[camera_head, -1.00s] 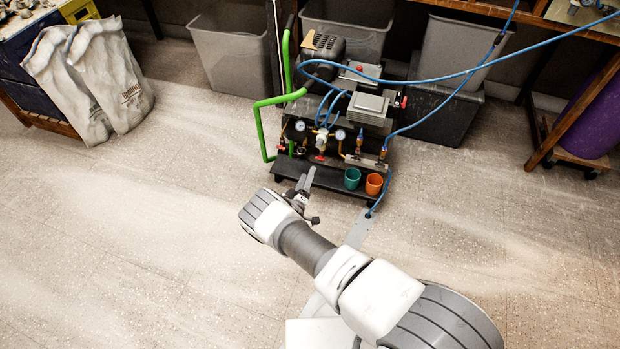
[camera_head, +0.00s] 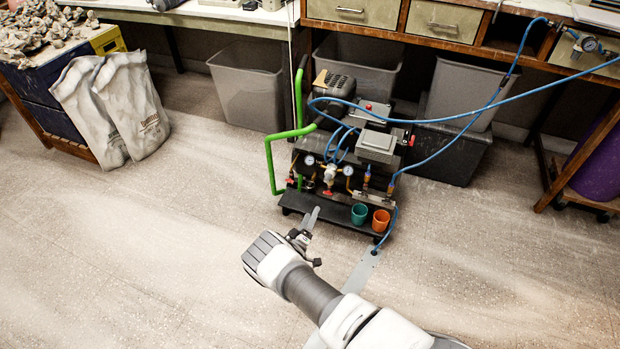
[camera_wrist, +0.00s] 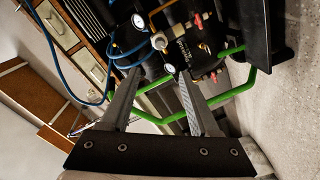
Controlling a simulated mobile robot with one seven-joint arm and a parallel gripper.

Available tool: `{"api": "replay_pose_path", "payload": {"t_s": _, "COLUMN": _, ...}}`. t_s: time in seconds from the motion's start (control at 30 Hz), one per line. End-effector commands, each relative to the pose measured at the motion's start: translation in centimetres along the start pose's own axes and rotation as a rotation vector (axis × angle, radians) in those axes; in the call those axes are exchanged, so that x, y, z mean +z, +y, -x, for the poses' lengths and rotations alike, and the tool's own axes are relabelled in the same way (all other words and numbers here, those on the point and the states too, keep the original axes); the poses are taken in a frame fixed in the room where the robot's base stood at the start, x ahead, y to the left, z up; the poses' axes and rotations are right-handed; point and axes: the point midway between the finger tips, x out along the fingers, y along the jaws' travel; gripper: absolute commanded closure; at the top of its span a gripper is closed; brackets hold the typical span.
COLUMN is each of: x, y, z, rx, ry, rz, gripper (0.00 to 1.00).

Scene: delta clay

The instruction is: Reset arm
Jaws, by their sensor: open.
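My gripper (camera_head: 306,222) is at the end of my arm, in front of the compressor cart's low black shelf in the head view. In the wrist view my gripper (camera_wrist: 160,80) shows two grey fingers spread apart with nothing between them. The compressor cart (camera_head: 340,150) stands beyond it, with gauges, valves, a green handle and a blue hose. The wrist view shows its gauges and green bar beyond the fingers (camera_wrist: 181,45). A teal cup (camera_head: 359,213) and an orange cup (camera_head: 381,220) stand upright on the shelf's right part, right of my gripper.
Grey bins (camera_head: 246,88) stand behind the cart under a workbench with drawers (camera_head: 445,20). Two pale sacks (camera_head: 130,110) lean by a blue cabinet at left. A purple cylinder (camera_head: 598,170) stands at right. A blue hose (camera_head: 470,110) crosses overhead. The floor (camera_head: 130,250) is clear at left and right.

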Motion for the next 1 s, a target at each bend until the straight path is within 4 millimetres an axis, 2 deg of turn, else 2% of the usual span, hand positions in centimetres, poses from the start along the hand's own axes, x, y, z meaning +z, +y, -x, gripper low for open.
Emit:
{"api": "replay_pose_path", "payload": {"t_s": 0.2, "x": -0.2, "y": 0.5, "z": -0.3, "rx": 0.008, "ry": -0.01, "rz": -0.001, "gripper": 0.38}}
{"api": "replay_pose_path", "payload": {"t_s": 0.27, "x": -0.7, "y": 1.3, "z": -0.8, "rx": 0.022, "ry": -0.029, "rz": -0.001, "gripper": 0.38}}
{"api": "replay_pose_path", "payload": {"t_s": 0.37, "x": -1.9, "y": 4.0, "z": -2.2, "rx": 0.063, "ry": -0.093, "rz": -0.001, "gripper": 0.38}}
{"api": "replay_pose_path", "payload": {"t_s": 0.5, "x": -3.5, "y": 9.6, "z": -4.3, "rx": 0.131, "ry": -0.236, "rz": 0.0, "gripper": 0.38}}
{"api": "replay_pose_path", "payload": {"t_s": 0.67, "x": -4.8, "y": 16.2, "z": -5.8, "rx": 0.178, "ry": -0.409, "rz": -0.006, "gripper": 0.38}}
{"api": "replay_pose_path", "payload": {"t_s": 0.83, "x": -5.5, "y": 23.0, "z": -6.1, "rx": 0.19, "ry": -0.588, "rz": -0.025, "gripper": 0.38}}
{"api": "replay_pose_path", "payload": {"t_s": 1.0, "x": -5.9, "y": 29.4, "z": -5.3, "rx": 0.167, "ry": -0.754, "rz": -0.059, "gripper": 0.38}}
